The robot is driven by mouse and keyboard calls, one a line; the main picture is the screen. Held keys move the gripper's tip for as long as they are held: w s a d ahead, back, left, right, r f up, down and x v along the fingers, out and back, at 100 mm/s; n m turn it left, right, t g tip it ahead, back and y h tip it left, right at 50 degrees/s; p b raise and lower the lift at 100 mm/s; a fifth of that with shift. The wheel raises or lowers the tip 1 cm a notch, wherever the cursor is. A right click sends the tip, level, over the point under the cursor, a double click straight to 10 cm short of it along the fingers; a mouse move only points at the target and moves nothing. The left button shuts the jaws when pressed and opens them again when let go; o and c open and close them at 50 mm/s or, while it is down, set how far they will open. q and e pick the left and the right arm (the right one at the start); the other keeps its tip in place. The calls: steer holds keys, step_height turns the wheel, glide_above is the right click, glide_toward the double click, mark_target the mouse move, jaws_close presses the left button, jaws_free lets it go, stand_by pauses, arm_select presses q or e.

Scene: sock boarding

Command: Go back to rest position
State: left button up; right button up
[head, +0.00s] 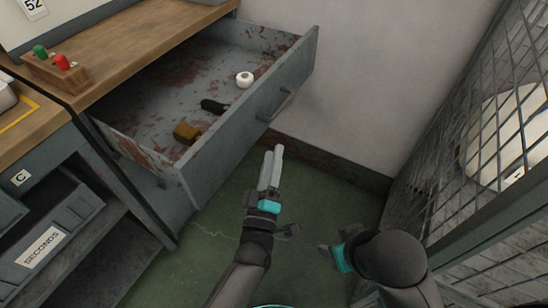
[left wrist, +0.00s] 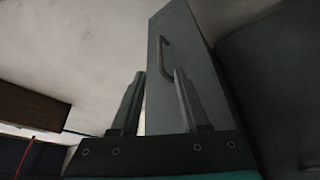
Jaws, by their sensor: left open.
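My left gripper (head: 271,170) is raised in front of the open drawer's right end, over the green floor, with its grey fingers pointing up in the picture. It is open, and nothing shows between its fingers in the left wrist view (left wrist: 160,92). My right gripper (head: 327,251) is low at the right, beside my dark rounded arm link. Its fingers are small and partly hidden, so I cannot tell whether they are apart. No sock shows in either view.
A grey drawer (head: 240,119) stands pulled out, holding a white roll (head: 245,79), a dark object (head: 214,107) and a brown block (head: 186,133). Its front and handle (left wrist: 160,52) rise close by in the left wrist view. A mesh cage (head: 480,150) stands right.

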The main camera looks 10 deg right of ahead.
stand_by(0.6)
arm_select(q)
steer(key=s+a+f+m+g+y, duration=0.25)
steer(key=s+a+m+g, duration=0.35)
steer(key=s+a, duration=0.4)
steer(key=s+a+f+m+g+y, duration=0.2)
steer(key=s+a+m+g+y, duration=0.2)
steer(key=s+a+g, duration=0.6)
steer(key=a+f+p, duration=0.3)
steer(key=f+p, duration=0.5)
steer(key=f, duration=0.7)
arm_select(e)
step_height(320, 180, down, 15)
steer(key=s+d+g, duration=0.1)
steer(key=s+d, duration=0.1)
arm_select(q)
steer(key=s+a+f+p, duration=0.2)
steer(key=s+p, duration=0.1)
steer(key=s, duration=0.3)
steer(key=s+a+f+g+p, duration=0.1)
steer(key=s+a+f+p, duration=0.2)
steer(key=s, duration=0.4)
steer(key=shift+a+f, duration=0.35)
arm_select(e)
steer(key=s+d+f, duration=0.3)
steer(key=s, duration=0.3)
steer(key=s+d+f+g+h, duration=0.1)
steer(key=s+d+f, duration=0.2)
steer(key=s, duration=0.3)
